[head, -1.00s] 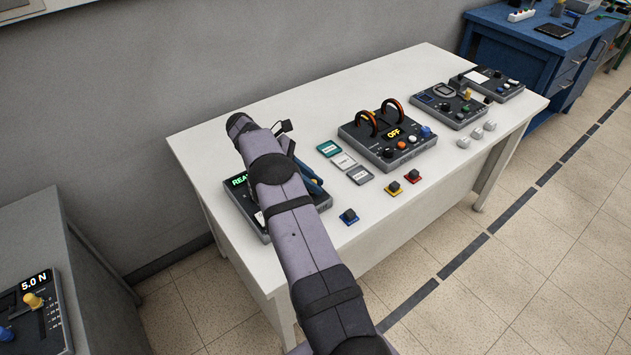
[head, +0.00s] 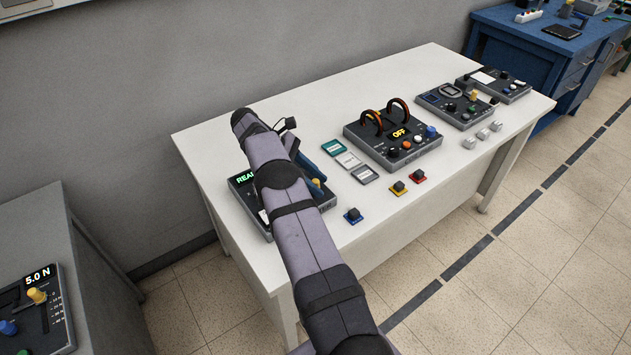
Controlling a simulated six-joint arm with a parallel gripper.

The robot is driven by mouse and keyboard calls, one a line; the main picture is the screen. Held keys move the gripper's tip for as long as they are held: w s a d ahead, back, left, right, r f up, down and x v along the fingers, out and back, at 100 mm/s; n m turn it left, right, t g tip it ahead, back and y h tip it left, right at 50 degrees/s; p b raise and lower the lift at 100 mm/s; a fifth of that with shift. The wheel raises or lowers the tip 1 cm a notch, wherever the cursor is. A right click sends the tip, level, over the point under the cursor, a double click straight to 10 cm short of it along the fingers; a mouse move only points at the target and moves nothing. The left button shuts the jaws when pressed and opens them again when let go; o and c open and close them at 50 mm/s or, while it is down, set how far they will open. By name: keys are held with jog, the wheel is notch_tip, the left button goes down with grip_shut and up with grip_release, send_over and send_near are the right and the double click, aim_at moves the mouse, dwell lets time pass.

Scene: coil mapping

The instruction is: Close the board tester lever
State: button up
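The board tester (head: 243,196) is a dark grey box at the left end of the white table, with a green lit display (head: 245,179) whose letters "REA" show. My arm crosses over it and hides most of its top. A dark blue part (head: 309,163) and a small yellow part (head: 317,183) show just right of the arm over the tester. I cannot tell whether either belongs to the lever, and the lever's position is not clear. My gripper is hidden behind my own arm, so its fingers and anything between them do not show.
A box reading OFF with two coil loops (head: 393,140) stands mid-table. More panels (head: 455,105) stand farther right. The table's front left (head: 275,270) is bare.

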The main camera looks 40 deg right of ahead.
jog(key=shift+r, duration=0.1)
notch_tip(320, 180, up, 10)
jog(key=shift+f+b, duration=0.1)
jog(key=shift+b, duration=0.2)
dwell(0.4)
